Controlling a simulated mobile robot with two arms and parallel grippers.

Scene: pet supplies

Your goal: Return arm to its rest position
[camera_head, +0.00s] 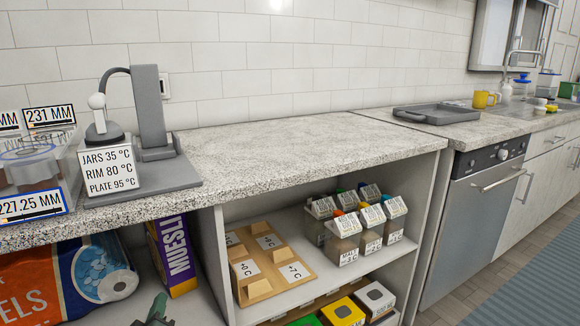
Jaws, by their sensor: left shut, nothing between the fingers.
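My left gripper (158,309) shows only in part, as a dark shape at the bottom edge of the head view, left of the centre. Its fingers are shut with nothing held. It is in front of the lower shelf, below the purple muesli box (172,256) and right of the orange bag (40,283). The rest of that arm is outside the picture. My right gripper does not show.
The speckled countertop (270,140) is clear in the middle. A grey device (152,120) with a label card stands at left, beside clear jars. Below, a wooden tray (262,285) and several labelled containers (345,235) fill the shelf. A grey tray (436,114) lies at right.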

